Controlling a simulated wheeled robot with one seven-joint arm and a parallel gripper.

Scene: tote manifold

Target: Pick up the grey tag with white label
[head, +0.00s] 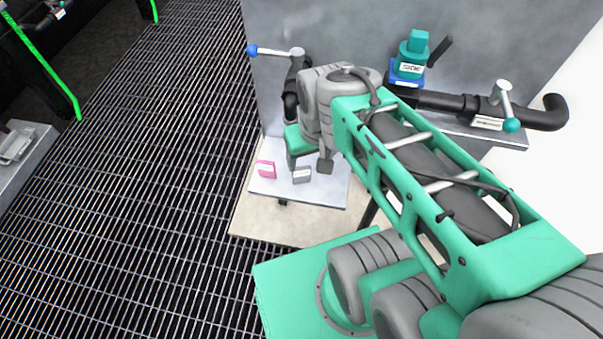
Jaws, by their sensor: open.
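The grey tag with a white label (302,175) sits upright on a light grey plate (322,194). My gripper (309,164) hangs just behind and above the tag, close to it in the picture. One dark fingertip shows to the right of the tag, and my wrist hides part of the jaws. The gripper is open and nothing shows between its fingers. I cannot tell the exact gap between the fingers and the tag.
A pink tag (265,169) stands left of the grey one on the same plate. Behind are a blue-knobbed valve lever (275,51), a black pipe (445,101), a teal valve block (413,57) and a metal wall (350,30). Grating floor (150,170) lies open left.

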